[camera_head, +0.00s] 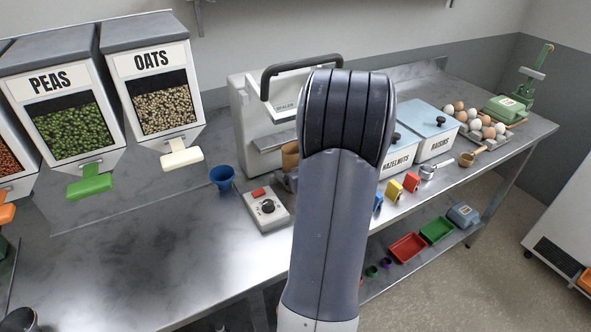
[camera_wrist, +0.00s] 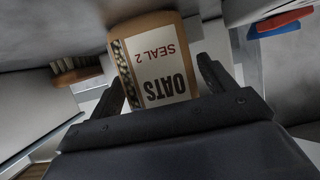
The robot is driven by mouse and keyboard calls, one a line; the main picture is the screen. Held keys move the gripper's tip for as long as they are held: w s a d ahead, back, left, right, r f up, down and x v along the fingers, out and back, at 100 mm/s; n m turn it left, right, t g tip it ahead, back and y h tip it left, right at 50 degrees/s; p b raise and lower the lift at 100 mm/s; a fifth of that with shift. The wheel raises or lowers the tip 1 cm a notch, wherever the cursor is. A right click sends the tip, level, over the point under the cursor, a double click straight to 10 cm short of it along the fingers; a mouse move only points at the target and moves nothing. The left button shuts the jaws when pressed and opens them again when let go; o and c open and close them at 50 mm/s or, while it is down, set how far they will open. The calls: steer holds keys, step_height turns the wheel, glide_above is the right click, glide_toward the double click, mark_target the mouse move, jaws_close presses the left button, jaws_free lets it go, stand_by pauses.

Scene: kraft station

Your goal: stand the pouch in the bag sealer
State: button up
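The pouch (camera_wrist: 150,32) is brown kraft with a white label reading OATS and SEAL 2, upside down in the wrist view. My gripper (camera_wrist: 162,75) has one dark finger on each side of it and appears shut on it. In the head view a brown strip of the pouch (camera_head: 290,154) shows at the left edge of my arm, in front of the sealer. The bag sealer (camera_head: 262,140) is a pale machine with a dark handle at the back of the bench.
A control box (camera_head: 266,208) with a red button and a blue funnel (camera_head: 222,177) stand in front of the sealer. Peas (camera_head: 62,120) and oats (camera_head: 157,95) dispensers are at left. Lidded bins (camera_head: 432,128) and an egg tray (camera_head: 482,130) are at right.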

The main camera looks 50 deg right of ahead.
steer(key=shift+o, duration=0.6)
steer(key=shift+r, duration=0.15)
steer(key=shift+s+r, duration=0.15)
steer(key=p+v, duration=0.1)
steer(key=v, duration=1)
steer(key=shift+s, duration=0.3)
steer(key=shift+w+a, duration=0.1)
steer(key=x, duration=0.8)
steer(key=b+x, duration=0.1)
steer(key=x, duration=0.3)
steer(key=shift+f, duration=0.3)
steer(key=shift+s+a+r, duration=0.1)
steer(key=shift+s+r, duration=0.05)
steer(key=shift+r, duration=0.4)
steer(key=shift+s+r, duration=0.15)
steer(key=shift+r, duration=0.45)
steer(key=shift+r+p, duration=0.3)
steer(key=shift+r, duration=0.05)
